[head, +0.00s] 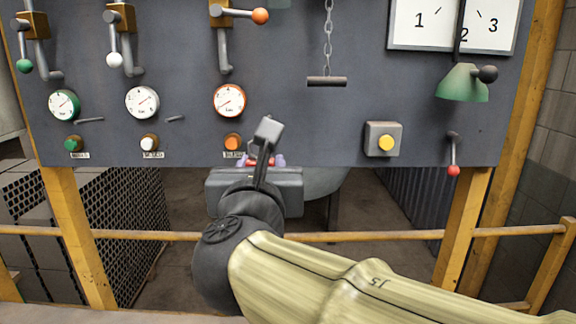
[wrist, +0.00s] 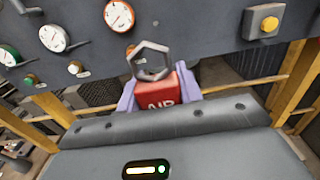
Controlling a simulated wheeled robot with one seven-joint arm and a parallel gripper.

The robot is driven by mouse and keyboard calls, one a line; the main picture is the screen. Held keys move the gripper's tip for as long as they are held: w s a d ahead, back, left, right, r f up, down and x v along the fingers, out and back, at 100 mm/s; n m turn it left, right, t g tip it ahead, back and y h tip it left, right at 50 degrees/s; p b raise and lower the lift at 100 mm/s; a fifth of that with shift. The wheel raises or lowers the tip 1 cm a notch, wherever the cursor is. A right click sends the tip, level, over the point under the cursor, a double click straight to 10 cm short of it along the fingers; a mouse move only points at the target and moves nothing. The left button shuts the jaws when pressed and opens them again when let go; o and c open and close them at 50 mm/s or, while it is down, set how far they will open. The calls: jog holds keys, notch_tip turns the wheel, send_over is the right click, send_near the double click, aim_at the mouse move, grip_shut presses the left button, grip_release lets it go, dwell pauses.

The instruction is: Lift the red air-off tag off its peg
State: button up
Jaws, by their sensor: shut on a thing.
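The red air-off tag (wrist: 160,97), lettered AIR, is between the lavender fingertips of my gripper (wrist: 159,88) in the wrist view. A grey hexagonal ring (wrist: 134,60) stands above the tag's top edge, in front of the panel. In the head view, a little red of the tag (head: 262,163) shows between the fingertips (head: 264,160), at the panel's lower edge. My gripper is shut on the tag. No peg shows clearly inside the ring, so I cannot tell whether the ring is around one. My own arm hides part of this area in the head view.
The dark panel (head: 300,130) carries gauges and levers, with an orange button (head: 232,141) close by the gripper. A yellow button box (head: 383,139) and a red-knobbed lever (head: 453,155) are to the right. A yellow rail (head: 400,235) crosses below.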

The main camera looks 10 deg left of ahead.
jog(key=shift+r, duration=0.25)
dwell(0.3)
jog(key=shift+w, duration=0.15)
jog(key=b+x, duration=0.1)
jog(key=x, duration=0.8)
jog(key=shift+w, duration=0.4)
dwell(1.4)
jog(key=shift+a, duration=0.1)
jog(key=shift+s, duration=0.1)
